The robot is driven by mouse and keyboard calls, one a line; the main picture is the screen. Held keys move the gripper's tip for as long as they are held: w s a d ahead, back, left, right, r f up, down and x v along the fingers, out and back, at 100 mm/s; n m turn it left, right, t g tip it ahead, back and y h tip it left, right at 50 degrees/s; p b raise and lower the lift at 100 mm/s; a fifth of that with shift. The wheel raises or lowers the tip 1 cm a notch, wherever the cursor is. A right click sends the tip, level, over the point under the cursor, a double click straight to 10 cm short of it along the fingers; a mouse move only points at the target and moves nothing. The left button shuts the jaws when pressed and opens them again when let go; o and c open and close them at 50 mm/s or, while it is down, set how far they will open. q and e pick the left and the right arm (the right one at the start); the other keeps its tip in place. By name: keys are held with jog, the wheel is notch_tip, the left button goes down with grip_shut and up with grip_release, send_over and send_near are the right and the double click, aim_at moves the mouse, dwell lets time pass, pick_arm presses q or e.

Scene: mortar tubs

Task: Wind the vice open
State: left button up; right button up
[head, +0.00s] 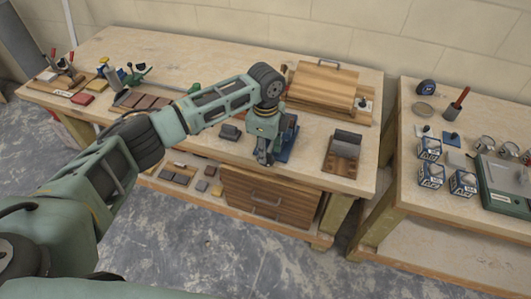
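A blue fixture (288,143), which looks like the vice, stands near the front edge of the wooden workbench (200,65). My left arm reaches in from the left, and its gripper (263,157) points down at the bench's front edge, just left of the blue fixture. The gripper and wrist hide part of the fixture, including any handle, so its jaw opening cannot be seen. The fingers are small and dark here; whether they are apart or touch something cannot be told. My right gripper is not in view.
A small grey block (230,132) lies left of the gripper. A wooden board with a handle (322,85) is behind, and a dark block on a wooden base (343,150) is to the right. A second bench (410,200) holds several tins.

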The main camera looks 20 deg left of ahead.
pick_arm(q)
jog(key=shift+f, duration=1.5)
jog(key=shift+c, duration=0.4)
grip_shut()
